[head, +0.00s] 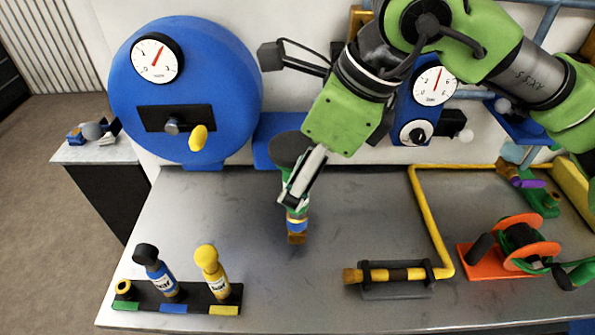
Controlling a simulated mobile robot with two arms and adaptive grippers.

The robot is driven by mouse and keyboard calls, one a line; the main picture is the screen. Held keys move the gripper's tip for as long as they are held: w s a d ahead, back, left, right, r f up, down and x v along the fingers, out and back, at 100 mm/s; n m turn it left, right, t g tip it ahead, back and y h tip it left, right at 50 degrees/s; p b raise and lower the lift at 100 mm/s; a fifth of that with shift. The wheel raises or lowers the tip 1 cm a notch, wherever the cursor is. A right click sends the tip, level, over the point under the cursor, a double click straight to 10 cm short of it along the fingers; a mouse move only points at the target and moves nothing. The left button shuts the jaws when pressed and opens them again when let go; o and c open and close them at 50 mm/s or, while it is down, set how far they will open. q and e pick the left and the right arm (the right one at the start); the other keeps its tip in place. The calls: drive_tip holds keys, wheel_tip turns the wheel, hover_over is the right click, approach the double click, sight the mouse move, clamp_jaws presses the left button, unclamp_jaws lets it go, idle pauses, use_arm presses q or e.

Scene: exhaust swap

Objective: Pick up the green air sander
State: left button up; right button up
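The green air sander (297,215) is upright in front of the blue drum, with a dark round head (287,148) at the top and a blue and yellow band and brass-coloured end at the bottom. My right gripper (298,190), its arm coming in from the right, has its fingers at the sander's green body and looks shut on it. A finger and the gripper's housing hide part of the body. The sander appears to be held above the grey table (350,215). My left gripper is not in view.
A yellow pipe (430,225) and orange reel (520,240) occupy the right. The table's front middle is clear.

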drive_tip(key=shift+s+f, duration=0.2)
drive_tip(key=shift+f, duration=0.35)
drive_tip(key=shift+s+f, duration=0.2)
drive_tip(key=shift+f, duration=0.35)
drive_tip(key=shift+w+a+f, duration=0.2)
drive_tip(key=shift+w+a, duration=0.1)
drive_tip(key=shift+w, duration=0.6)
drive_tip(key=shift+c, duration=1)
drive_tip(key=shift+s, duration=0.15)
drive_tip(key=c, duration=0.7)
drive_tip(key=shift+s+r, duration=0.15)
drive_tip(key=shift+r, duration=0.1)
drive_tip(key=shift+c, duration=0.7)
